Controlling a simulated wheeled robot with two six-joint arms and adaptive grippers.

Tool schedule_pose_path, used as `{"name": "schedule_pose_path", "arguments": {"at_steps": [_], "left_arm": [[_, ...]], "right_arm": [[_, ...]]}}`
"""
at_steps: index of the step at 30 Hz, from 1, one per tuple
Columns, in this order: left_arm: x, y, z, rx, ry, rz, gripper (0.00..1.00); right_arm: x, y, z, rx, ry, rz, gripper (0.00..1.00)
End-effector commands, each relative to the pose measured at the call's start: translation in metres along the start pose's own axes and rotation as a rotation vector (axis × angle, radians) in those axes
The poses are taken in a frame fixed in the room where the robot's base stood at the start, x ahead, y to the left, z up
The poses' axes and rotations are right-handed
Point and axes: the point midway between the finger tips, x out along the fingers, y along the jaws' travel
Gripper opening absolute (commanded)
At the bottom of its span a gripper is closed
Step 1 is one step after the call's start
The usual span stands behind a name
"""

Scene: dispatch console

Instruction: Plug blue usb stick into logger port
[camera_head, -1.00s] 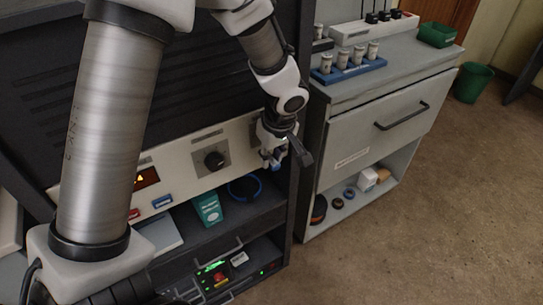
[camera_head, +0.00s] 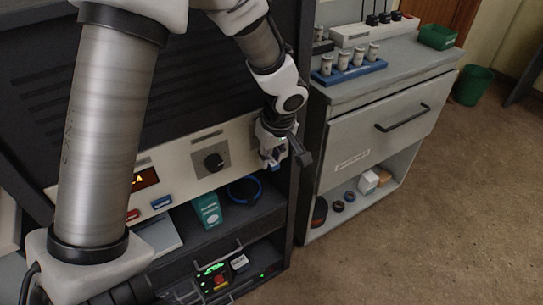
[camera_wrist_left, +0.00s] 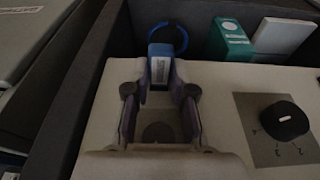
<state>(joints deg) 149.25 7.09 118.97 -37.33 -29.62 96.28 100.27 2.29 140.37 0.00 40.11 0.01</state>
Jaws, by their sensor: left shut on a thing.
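My left gripper (camera_head: 272,157) hangs in front of the right end of the console's pale control panel (camera_head: 185,173). In the left wrist view the stick (camera_wrist_left: 160,62), with a pale label, sits between the fingertips of the gripper (camera_wrist_left: 160,88). The logger port cannot be made out; the gripper covers part of the panel there. My right gripper is not in view.
A black knob (camera_head: 213,161) is left of the gripper. Below, a shelf holds a teal box (camera_head: 207,210) and a blue ring (camera_head: 244,190). A lower bay holds a device with green lights (camera_head: 212,268).

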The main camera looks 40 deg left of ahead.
Motion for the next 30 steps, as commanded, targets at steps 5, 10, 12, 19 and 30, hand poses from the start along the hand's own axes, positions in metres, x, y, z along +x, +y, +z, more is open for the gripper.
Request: {"name": "schedule_pose_path", "arguments": {"at_steps": [5, 10, 12, 19, 30], "left_arm": [[-0.001, 0.001, -0.001, 0.001, 0.003, 0.003, 0.53], [-0.001, 0.001, -0.001, 0.001, 0.002, 0.002, 0.53], [-0.001, 0.001, -0.001, 0.001, 0.002, 0.002, 0.53], [-0.029, 0.001, -0.001, -0.001, 0.005, 0.005, 0.53], [-0.113, 0.002, -0.001, 0.001, 0.006, 0.004, 0.53]], "right_arm": [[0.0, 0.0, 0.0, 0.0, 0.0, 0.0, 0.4], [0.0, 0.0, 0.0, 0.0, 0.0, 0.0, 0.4], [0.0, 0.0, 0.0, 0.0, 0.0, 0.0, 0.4], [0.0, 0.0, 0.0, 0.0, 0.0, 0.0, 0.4], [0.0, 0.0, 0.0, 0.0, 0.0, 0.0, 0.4]]}}
